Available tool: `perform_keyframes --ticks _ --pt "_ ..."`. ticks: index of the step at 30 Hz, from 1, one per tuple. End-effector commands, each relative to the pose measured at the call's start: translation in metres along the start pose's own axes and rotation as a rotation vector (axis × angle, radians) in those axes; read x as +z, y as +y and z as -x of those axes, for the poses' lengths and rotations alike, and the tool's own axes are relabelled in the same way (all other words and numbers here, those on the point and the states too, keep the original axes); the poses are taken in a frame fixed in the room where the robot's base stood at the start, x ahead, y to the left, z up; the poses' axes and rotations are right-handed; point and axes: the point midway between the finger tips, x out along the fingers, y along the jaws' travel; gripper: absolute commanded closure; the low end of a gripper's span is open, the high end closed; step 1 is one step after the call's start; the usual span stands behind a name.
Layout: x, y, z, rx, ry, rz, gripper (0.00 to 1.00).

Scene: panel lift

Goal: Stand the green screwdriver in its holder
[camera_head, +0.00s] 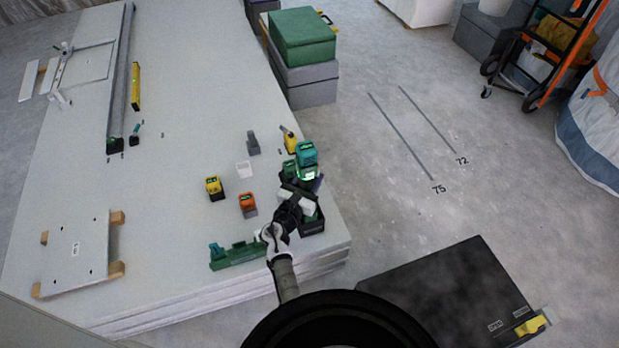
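My gripper (297,193) is over the front right corner of the white panel stack, beside a cluster of green and black tools. A small teal-and-black tool (135,133) sits far left near the long rail. I cannot make out for certain which item is the green screwdriver.
A teal-topped device (306,154) stands near the right edge. The middle is mostly clear. A black case (450,295) lies at lower right.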

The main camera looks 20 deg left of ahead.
Motion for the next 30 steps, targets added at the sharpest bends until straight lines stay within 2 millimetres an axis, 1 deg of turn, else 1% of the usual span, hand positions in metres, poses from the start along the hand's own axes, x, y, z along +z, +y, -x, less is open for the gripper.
perform_keyframes --ticks 29,30 --pt "-0.0013 -0.0002 -0.0009 -0.002 -0.004 -0.002 1.00" --pt "-0.0013 -0.0002 -0.0009 -0.002 -0.004 -0.002 0.55"
